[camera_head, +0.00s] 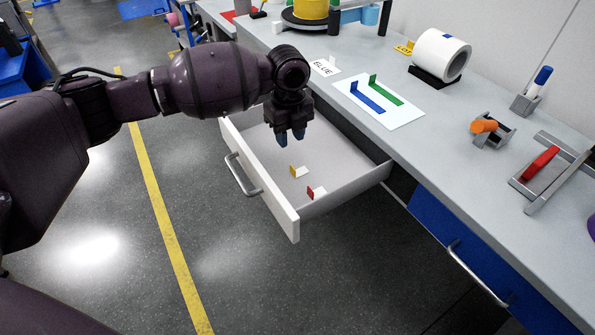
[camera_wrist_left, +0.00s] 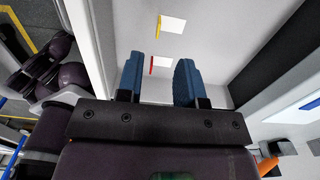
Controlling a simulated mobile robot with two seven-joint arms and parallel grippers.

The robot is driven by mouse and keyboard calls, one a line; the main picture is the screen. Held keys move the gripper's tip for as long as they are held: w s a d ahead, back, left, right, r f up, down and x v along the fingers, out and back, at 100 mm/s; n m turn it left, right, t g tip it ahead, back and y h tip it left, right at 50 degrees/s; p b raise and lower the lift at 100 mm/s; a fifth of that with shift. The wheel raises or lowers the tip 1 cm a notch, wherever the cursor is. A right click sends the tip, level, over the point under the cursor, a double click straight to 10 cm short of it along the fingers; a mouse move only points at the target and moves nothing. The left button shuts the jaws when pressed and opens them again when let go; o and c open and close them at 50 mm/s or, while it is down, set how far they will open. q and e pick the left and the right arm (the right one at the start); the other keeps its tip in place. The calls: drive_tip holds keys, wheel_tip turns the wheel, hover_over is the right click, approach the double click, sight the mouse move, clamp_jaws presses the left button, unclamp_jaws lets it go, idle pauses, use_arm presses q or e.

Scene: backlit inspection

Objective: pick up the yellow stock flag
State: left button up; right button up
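The yellow stock flag (camera_head: 292,171) stands on a small white base inside the open drawer. It also shows in the left wrist view (camera_wrist_left: 159,23), beyond the fingertips. A similar red flag (camera_head: 310,193) on a white base stands nearer the drawer front corner; in the left wrist view the red flag (camera_wrist_left: 152,64) shows between the fingers. My left gripper (camera_head: 290,137) points down over the drawer, above and apart from the yellow flag. Its blue fingers (camera_wrist_left: 158,80) are apart with nothing gripped. My right gripper is not in view.
The white drawer (camera_head: 268,200) is pulled out below the grey bench (camera_head: 470,150); its walls surround the flags. On the bench are a white card (camera_head: 403,117) with blue and green pieces, a white roll (camera_head: 440,54), an orange-topped piece (camera_head: 484,126) and a red-handled fixture (camera_head: 540,163).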

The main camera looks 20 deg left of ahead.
sight(291, 166)
use_arm(q)
wheel_tip(291, 166, down, 6)
drive_tip(key=shift+r+b, duration=0.25)
drive_tip(key=shift+b, duration=0.45)
drive_tip(key=shift+f, duration=0.3)
drive_tip(key=f, duration=0.1)
drive_tip(key=f+b, duration=0.1)
drive_tip(key=f, duration=0.1)
drive_tip(key=shift+s+d+f, duration=0.2)
drive_tip(key=shift+s, duration=0.05)
drive_tip(key=shift+w+f+b, duration=0.1)
drive_tip(key=shift+f+b, duration=0.3)
drive_tip(key=shift+f, duration=0.35)
drive_tip(key=shift+r, duration=0.2)
clamp_jaws()
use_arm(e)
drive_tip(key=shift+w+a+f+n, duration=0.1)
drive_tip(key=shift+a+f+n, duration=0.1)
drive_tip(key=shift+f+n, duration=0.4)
